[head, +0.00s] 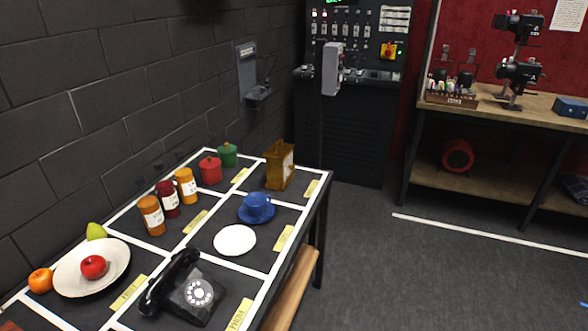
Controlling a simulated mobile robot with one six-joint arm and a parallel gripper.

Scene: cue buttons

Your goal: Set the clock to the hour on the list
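A brown-amber box with a handle on top (280,165) stands upright at the far end of the black table in the head view. It looks like a clock turned mostly side-on, with a pale panel on its right side. I cannot read any hands or hour on it. A white sheet of paper (568,14) hangs on the red wall at the top right and is cut by the frame edge. It may be the list, but its writing is too small to read. My gripper does not show in this view.
The black table (323,196) has white-lined cells with yellow labels. It holds a black telephone (188,290), a white plate of fruit (72,280), a white disc (235,240), a blue cup (257,205), jars and pots. A control console (350,130) stands behind. Floor (430,270) at right is clear.

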